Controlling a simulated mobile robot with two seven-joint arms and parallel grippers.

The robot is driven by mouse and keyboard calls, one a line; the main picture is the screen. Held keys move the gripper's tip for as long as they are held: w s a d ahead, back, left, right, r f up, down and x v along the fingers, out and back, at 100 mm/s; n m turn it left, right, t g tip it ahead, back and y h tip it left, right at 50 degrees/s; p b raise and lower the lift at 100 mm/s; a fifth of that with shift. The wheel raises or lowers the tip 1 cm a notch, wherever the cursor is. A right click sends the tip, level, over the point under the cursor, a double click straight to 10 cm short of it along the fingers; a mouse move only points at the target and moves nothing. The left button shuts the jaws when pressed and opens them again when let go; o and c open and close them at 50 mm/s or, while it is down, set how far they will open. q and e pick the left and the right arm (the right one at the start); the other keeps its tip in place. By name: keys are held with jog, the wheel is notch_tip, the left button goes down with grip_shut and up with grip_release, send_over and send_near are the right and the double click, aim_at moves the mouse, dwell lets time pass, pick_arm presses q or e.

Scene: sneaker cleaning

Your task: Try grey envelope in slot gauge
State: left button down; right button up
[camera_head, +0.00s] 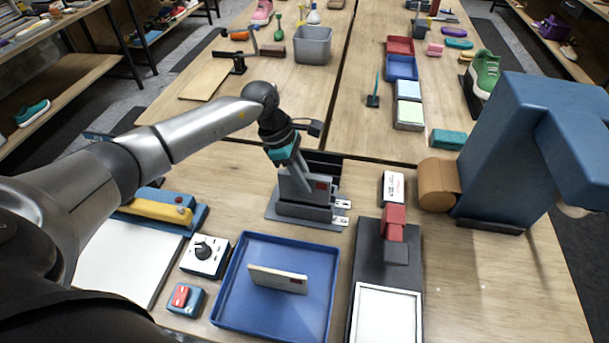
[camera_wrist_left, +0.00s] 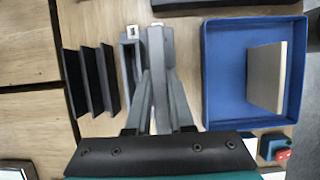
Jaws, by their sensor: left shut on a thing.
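My left gripper (camera_head: 284,160) is shut on the grey envelope (camera_head: 314,186), which stands upright with a small red mark on its face. In the left wrist view the gripper (camera_wrist_left: 159,115) has the envelope (camera_wrist_left: 158,85) edge-on between its fingers. The envelope is at the near slot of the grey slot gauge (camera_head: 290,212); how deep it sits cannot be told. The other slot (camera_wrist_left: 131,65) looks empty. White tags mark the slots at the gauge's end. A pale envelope (camera_head: 277,279) stands in the blue tray (camera_head: 236,316). My right gripper is not in view.
A black divided rack (camera_head: 322,163) stands behind the gauge. A dial box (camera_head: 205,256) and a red-button box (camera_head: 185,299) lie left of the tray. A black stand with a red block (camera_head: 394,222) is to its right. A large blue machine (camera_head: 520,150) fills the right.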

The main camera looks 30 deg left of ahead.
pick_arm(q)
jog(key=shift+f+b, duration=0.65)
jog(key=shift+b, duration=0.05)
dwell(1.0)
jog(key=shift+r, duration=0.15)
jog(key=shift+r+p, duration=2.1)
jog(key=shift+r, duration=0.85)
